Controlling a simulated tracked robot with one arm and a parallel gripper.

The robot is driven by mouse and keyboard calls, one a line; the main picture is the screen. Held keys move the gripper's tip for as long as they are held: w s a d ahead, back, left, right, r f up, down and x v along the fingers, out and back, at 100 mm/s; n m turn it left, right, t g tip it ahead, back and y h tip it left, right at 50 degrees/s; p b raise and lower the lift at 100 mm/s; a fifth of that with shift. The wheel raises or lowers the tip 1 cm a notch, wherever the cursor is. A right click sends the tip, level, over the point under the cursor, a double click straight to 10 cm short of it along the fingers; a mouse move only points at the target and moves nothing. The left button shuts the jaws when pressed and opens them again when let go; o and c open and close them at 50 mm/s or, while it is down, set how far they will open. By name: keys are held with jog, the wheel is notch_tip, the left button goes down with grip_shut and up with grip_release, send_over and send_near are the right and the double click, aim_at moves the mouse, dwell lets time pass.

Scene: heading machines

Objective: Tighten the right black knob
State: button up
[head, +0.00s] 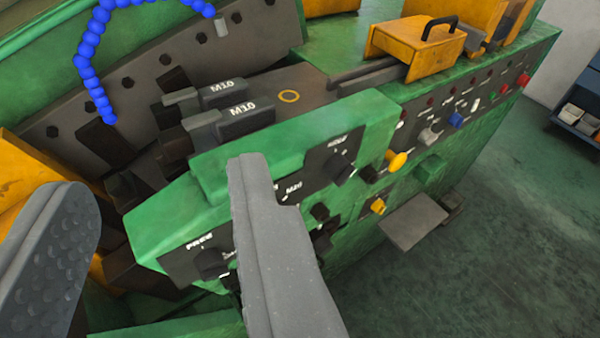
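My gripper (160,178) is open, with its two grey fingers wide apart and nothing between the tips. A black knob (342,168) sits on the dark upper-right panel of the green machine, to the right of my right finger and apart from it in the picture. Another black knob (212,262) sits on the lower-left panel, just left of my right finger. My right finger covers part of the machine's front between these two knobs. Smaller dark knobs or bolts (320,212) show below the upper-right knob, partly hidden. I cannot tell how tight any knob is.
A grey plate (413,222) juts out below. A blue beaded hose (84,62) hangs upper left. Green floor (510,220) is free at right.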

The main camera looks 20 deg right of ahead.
jog(key=shift+a, duration=0.35)
jog(key=o, duration=0.5)
jog(key=shift+w+d, duration=0.15)
jog(key=shift+d, duration=0.05)
jog(key=w+d+f+n+t+h+p, duration=0.1)
jog(key=w+d+f+n+h+p, duration=0.15)
jog(key=w+d, duration=0.55)
jog(key=w+d+f+n+h+p, duration=0.1)
jog(key=w+d+f+h+p, duration=0.15)
jog(key=w+d, duration=0.6)
jog(key=d+f+n+t+y+p, duration=0.1)
jog(key=d+f+n+y+p, duration=0.3)
jog(key=d+f, duration=0.55)
jog(key=n+y+p, duration=0.3)
jog(key=n+y, duration=0.3)
jog(key=y, duration=0.1)
send_near(344, 176)
jog(key=shift+g, duration=0.3)
jog(key=x, duration=1)
jog(key=shift+w+d, duration=0.3)
jog(key=shift+w, duration=0.05)
